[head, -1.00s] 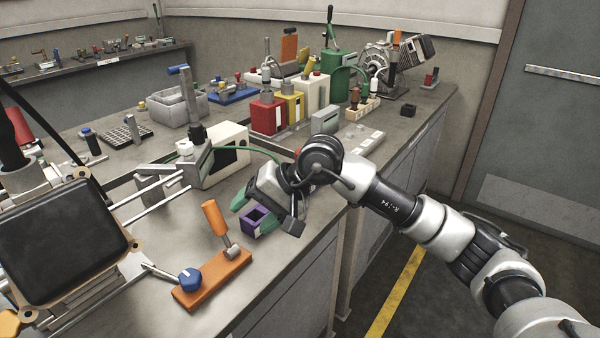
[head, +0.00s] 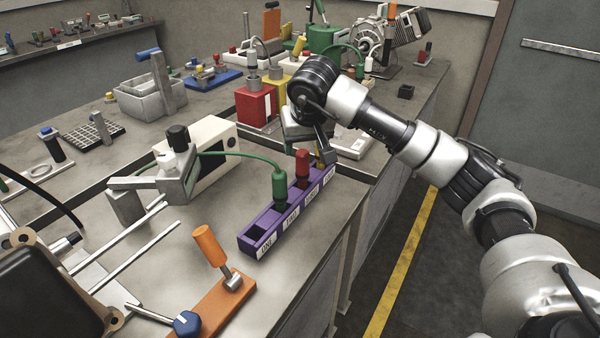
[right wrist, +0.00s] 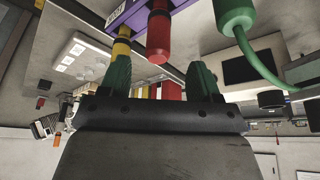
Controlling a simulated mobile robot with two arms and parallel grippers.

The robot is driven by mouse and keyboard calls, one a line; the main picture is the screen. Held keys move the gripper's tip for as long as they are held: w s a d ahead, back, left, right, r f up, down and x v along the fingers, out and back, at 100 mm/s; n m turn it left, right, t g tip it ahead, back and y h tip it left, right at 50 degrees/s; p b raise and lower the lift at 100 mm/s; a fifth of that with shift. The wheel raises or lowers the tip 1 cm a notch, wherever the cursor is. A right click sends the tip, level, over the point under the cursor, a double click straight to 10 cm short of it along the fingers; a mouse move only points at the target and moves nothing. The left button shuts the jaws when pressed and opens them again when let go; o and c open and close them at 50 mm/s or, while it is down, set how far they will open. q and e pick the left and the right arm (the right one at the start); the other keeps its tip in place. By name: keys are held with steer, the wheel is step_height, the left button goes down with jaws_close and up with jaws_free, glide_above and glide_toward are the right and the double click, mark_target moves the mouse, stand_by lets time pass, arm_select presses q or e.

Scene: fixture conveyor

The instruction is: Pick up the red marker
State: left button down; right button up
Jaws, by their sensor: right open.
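A purple rack (head: 265,232) with labelled slots stands on the bench. The red marker (head: 302,163) stands upright in it, between a green marker (head: 280,186) with a green cord and a partly hidden yellow marker. In the right wrist view the red marker (right wrist: 158,35) hangs from the top, inverted, in line with the gap between my fingers, with the yellow marker (right wrist: 122,45) to its left. My right gripper (right wrist: 161,80) has green fingertips, open and empty. My left gripper is not in view.
An orange-handled lever on an orange base (head: 215,305) stands in front of the rack. A white box with a dark screen (head: 200,150) is behind left, and a red block (head: 256,104) farther back. Bare bench lies right of the lever.

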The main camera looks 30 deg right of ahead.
mark_target(303, 161)
steer(key=shift+x, duration=1.05)
steer(key=x, duration=0.5)
steer(key=shift+s+d+p, duration=0.1)
steer(key=shift+s+p, duration=0.05)
steer(key=shift+p, duration=0.25)
steer(key=shift+f, duration=0.25)
steer(key=shift+c, duration=1.9)
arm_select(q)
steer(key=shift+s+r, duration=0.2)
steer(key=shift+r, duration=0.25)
arm_select(e)
jaws_close()
steer(key=shift+r, duration=0.1)
